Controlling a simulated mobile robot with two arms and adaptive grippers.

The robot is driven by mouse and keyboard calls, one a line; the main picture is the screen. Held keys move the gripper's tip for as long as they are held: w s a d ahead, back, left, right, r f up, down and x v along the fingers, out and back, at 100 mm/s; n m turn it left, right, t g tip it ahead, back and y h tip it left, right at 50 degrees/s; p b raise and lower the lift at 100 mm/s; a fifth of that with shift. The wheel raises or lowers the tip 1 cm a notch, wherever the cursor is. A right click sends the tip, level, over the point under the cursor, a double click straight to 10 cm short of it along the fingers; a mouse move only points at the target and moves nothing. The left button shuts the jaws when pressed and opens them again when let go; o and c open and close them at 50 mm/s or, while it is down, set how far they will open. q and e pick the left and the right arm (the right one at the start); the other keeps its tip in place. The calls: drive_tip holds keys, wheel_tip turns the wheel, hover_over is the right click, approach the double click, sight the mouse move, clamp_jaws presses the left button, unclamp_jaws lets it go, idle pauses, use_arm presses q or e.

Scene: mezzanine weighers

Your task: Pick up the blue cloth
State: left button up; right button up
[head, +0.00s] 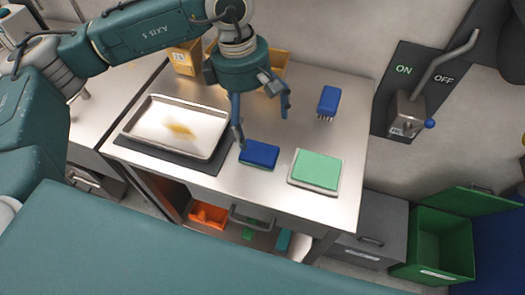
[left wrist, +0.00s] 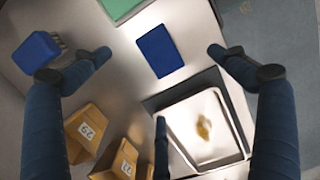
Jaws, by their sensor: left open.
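The blue cloth (head: 259,154) is a small flat folded rectangle lying on the steel table top, between the metal tray and the green pad. It also shows in the left wrist view (left wrist: 159,51), whole and uncovered, between and beyond the spread fingers. My left gripper (head: 262,126) is open and empty above the table, over and slightly behind the cloth. In the head view one fingertip comes close to the cloth's left end; I cannot tell whether it touches. In the left wrist view the fingers (left wrist: 160,62) stand wide apart. My right gripper is not in view.
A metal tray (head: 152,141) with a yellowish smear lies on a dark mat at left. A green pad (head: 316,168) lies right of the cloth, and a blue brush (head: 328,101) stands behind it. Cardboard bins (head: 186,58) stand at the back. A wall lever (head: 440,65) is at right.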

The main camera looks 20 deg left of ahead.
use_arm(q)
drive_tip(key=f, duration=0.1)
drive_tip(key=p, duration=0.1)
hover_over(261, 148)
drive_tip(key=f, duration=0.5)
drive_tip(key=shift+s+a+f, duration=0.3)
drive_tip(key=shift+f, duration=0.1)
drive_tip(key=f+p, duration=0.2)
drive_tip(key=f, duration=0.1)
drive_tip(key=f+p, duration=0.1)
drive_tip(key=f, duration=0.1)
drive_tip(key=shift+w+d, duration=0.15)
drive_tip(key=shift+w, duration=0.2)
drive_tip(key=shift+f, duration=0.2)
drive_tip(key=c, duration=1.3)
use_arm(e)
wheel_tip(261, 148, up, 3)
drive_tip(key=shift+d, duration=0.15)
use_arm(q)
drive_tip(key=shift+o, duration=0.2)
drive_tip(key=shift+r, duration=0.1)
